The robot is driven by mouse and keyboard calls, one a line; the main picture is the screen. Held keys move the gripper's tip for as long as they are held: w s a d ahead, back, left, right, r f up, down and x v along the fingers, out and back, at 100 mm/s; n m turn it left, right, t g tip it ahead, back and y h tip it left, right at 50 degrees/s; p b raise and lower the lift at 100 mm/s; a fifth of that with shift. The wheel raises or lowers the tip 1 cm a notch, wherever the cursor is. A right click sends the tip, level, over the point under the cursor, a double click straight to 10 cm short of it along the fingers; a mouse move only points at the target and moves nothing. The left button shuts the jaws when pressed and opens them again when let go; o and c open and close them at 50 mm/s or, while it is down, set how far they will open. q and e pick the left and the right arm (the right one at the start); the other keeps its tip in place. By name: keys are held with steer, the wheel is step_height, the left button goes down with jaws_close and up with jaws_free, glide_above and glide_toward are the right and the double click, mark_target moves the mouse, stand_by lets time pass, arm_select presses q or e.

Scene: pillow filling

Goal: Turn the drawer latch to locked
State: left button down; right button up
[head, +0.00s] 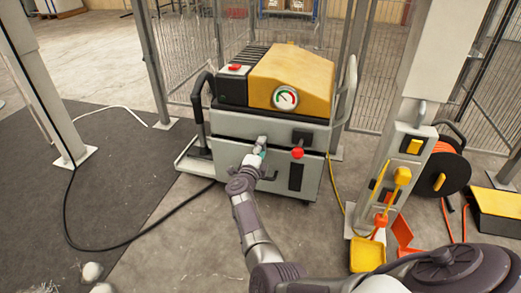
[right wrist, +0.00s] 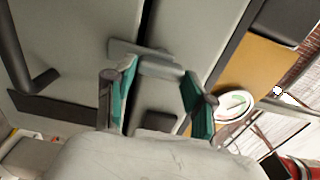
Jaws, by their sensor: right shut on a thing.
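The drawer latch (head: 262,141) is a small grey lever on the front of the grey machine cabinet (head: 228,128), at the seam above the drawer. My right gripper (head: 257,155) is at the latch, with its teal-padded fingers closed on it. In the right wrist view, the latch (right wrist: 150,62) is a grey bar lying across the dark drawer seam, between the fingertips of my right gripper (right wrist: 157,76). The fingers partly hide the latch in the head view. My left gripper is not in view.
A red knob (head: 298,153) sticks out just right of the latch. A round gauge (head: 285,97) is on the yellow hood (head: 300,70) above. A grey post (head: 405,135) with hanging yellow tools stands at the right. A black cable (head: 120,248) crosses the floor at left.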

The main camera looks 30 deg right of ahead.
steer(key=o, duration=1.2)
steer(key=shift+c, duration=0.2)
